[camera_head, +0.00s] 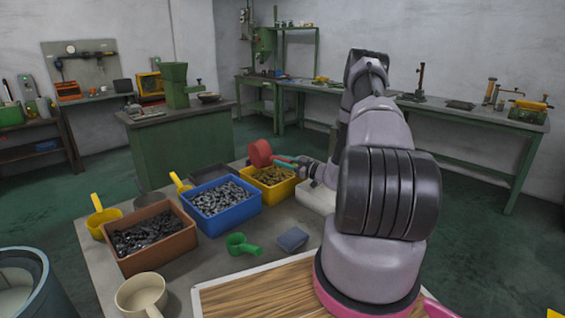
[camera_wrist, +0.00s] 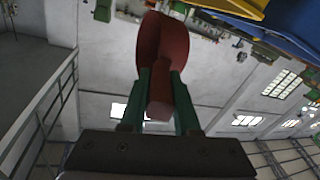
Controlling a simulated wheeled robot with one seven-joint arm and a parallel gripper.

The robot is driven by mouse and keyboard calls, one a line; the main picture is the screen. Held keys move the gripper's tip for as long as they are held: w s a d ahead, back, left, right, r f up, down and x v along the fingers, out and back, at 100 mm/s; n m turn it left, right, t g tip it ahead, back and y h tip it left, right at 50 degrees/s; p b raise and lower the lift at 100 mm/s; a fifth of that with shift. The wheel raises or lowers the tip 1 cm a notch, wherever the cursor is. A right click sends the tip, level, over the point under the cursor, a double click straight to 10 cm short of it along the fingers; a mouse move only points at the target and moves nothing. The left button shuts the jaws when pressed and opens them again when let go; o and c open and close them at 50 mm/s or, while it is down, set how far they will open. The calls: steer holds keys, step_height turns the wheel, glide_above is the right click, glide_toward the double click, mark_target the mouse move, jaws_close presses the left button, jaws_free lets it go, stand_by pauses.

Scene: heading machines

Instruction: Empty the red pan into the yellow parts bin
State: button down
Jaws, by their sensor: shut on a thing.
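The red pan (camera_head: 260,153) is held in the air over the yellow parts bin (camera_head: 292,188), near its back left part. The pan is tipped on its side, and I cannot see anything inside it. My gripper (camera_head: 285,161) is shut on the pan's handle. In the wrist view the two green fingers (camera_wrist: 160,85) close on the red handle, with the red pan (camera_wrist: 163,42) beyond them. The yellow bin holds brass-coloured parts. Its edge also shows at the top of the wrist view (camera_wrist: 240,7), which looks turned over.
A blue bin (camera_head: 232,219) of grey parts stands left of the yellow bin, and a brown bin (camera_head: 160,258) of dark parts further left. A green scoop (camera_head: 240,244), a blue block (camera_head: 292,239), a cream pan (camera_head: 141,294) and yellow scoops (camera_head: 102,217) are on the table.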

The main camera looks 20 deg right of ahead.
steer(key=shift+a+r+n, duration=0.35)
steer(key=shift+r+n, duration=0.15)
steer(key=shift+n, duration=0.1)
steer(key=shift+s+a+r+n+g+h, duration=0.1)
steer(key=shift+a+r+n+g+h, duration=0.2)
steer(key=shift+n, duration=0.2)
steer(key=shift+s+a+r+n+g+h, duration=0.1)
steer(key=shift+a+n+g, duration=0.1)
steer(key=shift+a+n, duration=0.25)
steer(key=n, duration=0.1)
steer(key=a+n+h, duration=0.1)
steer(key=a+r+n+g, duration=0.1)
steer(key=shift+s+a+r+n+h, duration=0.1)
steer(key=shift+s+a+n+h, duration=0.05)
steer(key=shift+s+n+h, duration=0.15)
steer(key=shift+s+a+n+h, duration=0.1)
steer(key=shift+a+n+h, duration=0.6)
steer(key=shift+n, duration=0.45)
steer(key=n+h, duration=0.1)
steer(key=a+r+n+h, duration=0.1)
steer(key=n, duration=0.1)
steer(key=shift+s+n+h, duration=0.15)
steer(key=shift+n+h, duration=0.15)
steer(key=shift+h, duration=0.1)
steer(key=shift+a, duration=0.15)
